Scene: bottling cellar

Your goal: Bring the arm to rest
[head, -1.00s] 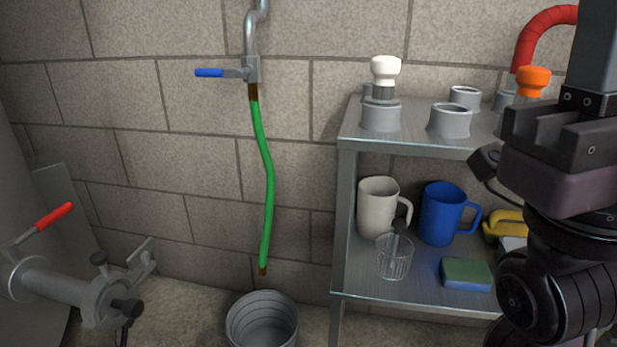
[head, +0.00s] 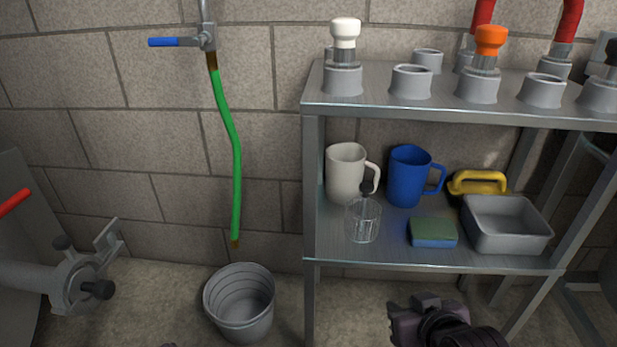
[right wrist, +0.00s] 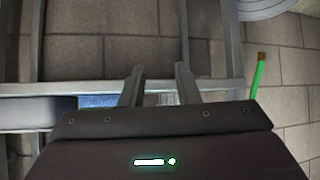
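My right gripper (head: 394,312) is low at the bottom of the head view, in front of the steel shelf unit (head: 430,262) and below its lower shelf edge. In the right wrist view its two fingers (right wrist: 160,84) stand apart with nothing held between them. Shelf bars and a blue patch show beyond the fingers. My left gripper is not seen in the head view.
The upper shelf carries grey holders and brushes with white (head: 345,33) and orange (head: 491,40) knobs. A bucket (head: 240,302) stands left under a green hose (head: 233,150).

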